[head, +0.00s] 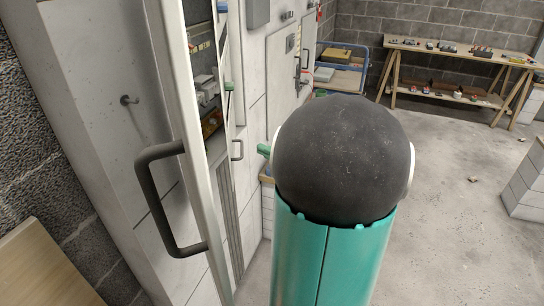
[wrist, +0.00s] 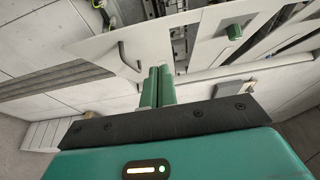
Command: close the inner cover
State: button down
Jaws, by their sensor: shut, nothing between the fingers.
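The inner cover appears to be the pale panel with a small dark handle (head: 237,150), seen at a steep angle behind the outer door's edge in the head view. In the wrist view a pale panel (wrist: 98,45) with a dark handle (wrist: 128,57) lies beyond the fingers on the left. A green knob (wrist: 234,31) is to the right. My gripper (wrist: 158,70) is shut and empty, its two green fingers together and pointing toward the cabinet. Whether the fingertips touch the panel cannot be told. In the head view my arm hides most of the gripper.
The outer door (head: 195,150) stands in the left foreground with a large dark handle (head: 160,200). Wiring and devices (head: 205,85) show inside the cabinet. A blue cart (head: 340,70) and a wooden bench (head: 455,55) are at the back. The floor at right is mostly clear.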

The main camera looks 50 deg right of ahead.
jog(key=w+a, duration=0.2)
jog(key=w, duration=0.5)
jog(key=shift+a, duration=0.4)
jog(key=shift+w+a, duration=0.1)
jog(key=shift+w, duration=0.05)
jog(key=w+a, duration=0.6)
jog(key=w, duration=0.1)
jog(key=shift+w, duration=0.35)
jog(key=shift+d, duration=0.1)
